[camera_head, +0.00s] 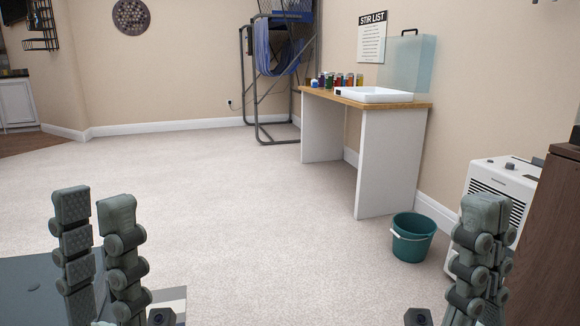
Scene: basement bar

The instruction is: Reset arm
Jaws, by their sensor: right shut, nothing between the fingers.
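My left gripper (94,204) is at the lower left, pointing up. Its two fingers stand apart with a gap between them, and nothing shows between them. My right gripper (483,213) is at the lower right, also pointing up. Its fingers are together and hold nothing.
A teal bucket (413,246) and a white appliance (495,190) are near my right gripper. A wood-topped table (393,165) bears a white tray (374,98) and several small bottles or cans (337,81). A dark cabinet (549,245) is far right. The middle carpet (220,200) is clear.

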